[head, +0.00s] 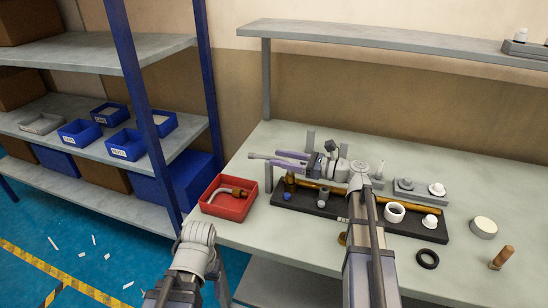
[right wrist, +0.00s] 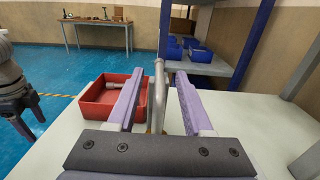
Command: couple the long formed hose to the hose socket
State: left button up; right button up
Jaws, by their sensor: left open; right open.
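My left gripper (right wrist: 32,118) is partly in the right wrist view, open, off the table's edge.
The dark tray (head: 320,211) bears a white cup (head: 394,212) and other parts. A black ring (head: 428,259) and a wooden-handled piece (head: 502,257) lie at right. Shelves with blue bins stand left.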

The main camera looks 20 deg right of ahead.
jog(key=v, duration=0.5)
dwell(0.7)
